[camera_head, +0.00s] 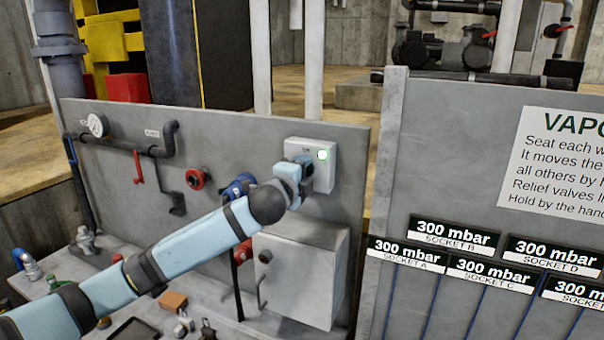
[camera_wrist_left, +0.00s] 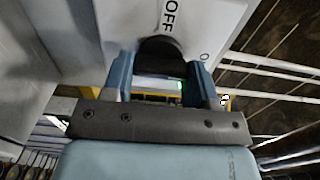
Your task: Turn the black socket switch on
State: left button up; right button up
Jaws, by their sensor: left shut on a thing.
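A white switch box (camera_head: 325,180) is mounted on the grey panel, and a green lamp (camera_head: 322,155) glows on its front. My left arm reaches across, and my left gripper (camera_head: 304,172) is at the box front, covering the switch in the head view. In the left wrist view, my gripper (camera_wrist_left: 160,82) has its two fingers on either side of the black switch knob (camera_wrist_left: 162,50), shut on it. The box face (camera_wrist_left: 208,18) carries the word OFF beside the knob. The knob's exact angle is hard to tell. My right gripper is not in view.
A grey metal box (camera_head: 295,275) is below the switch box. A red knob (camera_head: 197,179), a blue valve (camera_head: 238,186), a gauge (camera_head: 97,125) and pipes sit on the panel to the left. A panel with socket labels (camera_head: 455,236) stands to the right.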

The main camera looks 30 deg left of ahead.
pick_arm(q)
jog(key=o, duration=0.9)
jog(key=s+b, duration=0.1)
jog(key=s, duration=0.3)
jog(key=s+b, duration=0.1)
jog(key=s, duration=0.4)
jog(key=s+b, duration=0.1)
jog(key=s, duration=0.4)
jog(key=shift+d+b, duration=0.4)
jog(key=shift+w, duration=0.1)
